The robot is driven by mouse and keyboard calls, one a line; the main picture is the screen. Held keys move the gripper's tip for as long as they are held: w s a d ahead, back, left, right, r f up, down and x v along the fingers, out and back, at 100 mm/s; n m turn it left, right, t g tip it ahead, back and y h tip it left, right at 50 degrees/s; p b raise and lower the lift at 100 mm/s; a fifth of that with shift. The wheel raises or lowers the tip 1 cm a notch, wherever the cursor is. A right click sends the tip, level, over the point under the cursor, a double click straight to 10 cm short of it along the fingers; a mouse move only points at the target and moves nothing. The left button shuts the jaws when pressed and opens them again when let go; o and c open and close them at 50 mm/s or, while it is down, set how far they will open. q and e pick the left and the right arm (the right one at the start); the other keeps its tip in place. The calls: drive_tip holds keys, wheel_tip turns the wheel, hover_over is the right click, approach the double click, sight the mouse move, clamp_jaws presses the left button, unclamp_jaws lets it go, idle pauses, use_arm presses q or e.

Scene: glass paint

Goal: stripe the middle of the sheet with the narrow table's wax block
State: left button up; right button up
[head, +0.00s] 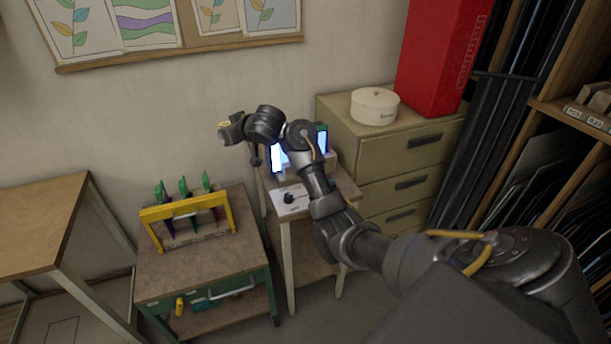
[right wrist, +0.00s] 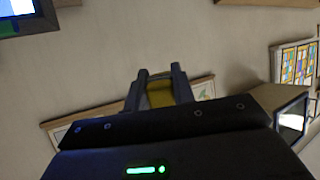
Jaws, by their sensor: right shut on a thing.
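My right gripper (head: 224,129) is raised in front of the wall, above and to the left of the narrow table (head: 345,187). The block touches nothing but the fingers. I cannot clearly pick out the sheet to be striped. My left gripper is out of view.
A green bench (head: 165,281) carries a yellow frame (head: 187,205) with green-topped upright pieces. Lit blue-white panels (head: 278,158) stand on the narrow table beneath my right arm. A drawer cabinet (head: 398,158) with a round box (head: 375,106) stands right. The wooden table (head: 40,215) at left has a clear top.

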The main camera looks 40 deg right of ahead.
drive_tip(key=s+d+f+m+t+h+p, duration=0.1)
drive_tip(key=s+d+f+m+h, duration=0.3)
drive_tip(key=d+f, duration=0.6)
drive_tip(key=s+d+f+m+h, duration=0.1)
drive_tip(key=s+d+f+h, duration=0.1)
drive_tip(key=s+d+f, duration=0.6)
drive_tip(key=b+x, duration=0.3)
drive_tip(key=x, duration=0.3)
drive_tip(key=shift+d, duration=0.5)
drive_tip(key=shift+w+f, duration=0.1)
drive_tip(key=w+d+b, duration=0.2)
drive_tip(key=w+b, duration=0.3)
drive_tip(key=w, duration=0.1)
drive_tip(key=shift+f, duration=0.3)
drive_tip(key=shift+w+d, duration=0.1)
drive_tip(key=shift+w, duration=0.05)
